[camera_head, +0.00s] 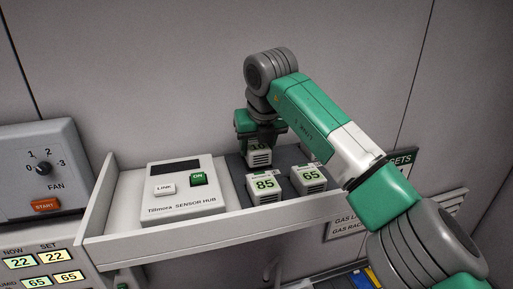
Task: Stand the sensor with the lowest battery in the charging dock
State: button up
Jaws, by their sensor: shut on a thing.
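My gripper (257,142) points down over the dark grey mat (236,172) on the white shelf. It is shut on a small white sensor (261,158) whose label is partly covered and seems to read 10. I cannot tell whether this sensor touches the mat. In front of it stand a white sensor reading 85 (265,188) and, to its right, one reading 65 (309,180). A bit of another pale block (311,158) shows behind the 65 sensor, mostly hidden by my arm. I cannot make out a charging dock.
A white sensor hub (184,207) with a LINK button and a green ON button stands left of the mat. The shelf has a raised front lip (200,232). A grey fan control box (42,172) is at the left. My arm covers the shelf's right part.

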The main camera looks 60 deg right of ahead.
jog(key=shift+f, duration=0.55)
jog(key=shift+f, duration=0.15)
jog(key=o, duration=1)
jog(key=shift+r, duration=0.25)
jog(key=b+v, duration=0.2)
jog(key=v, duration=0.9)
jog(key=shift+a+r+b, duration=0.15)
jog(key=shift+r+b, duration=0.2)
jog(key=shift+b, duration=0.05)
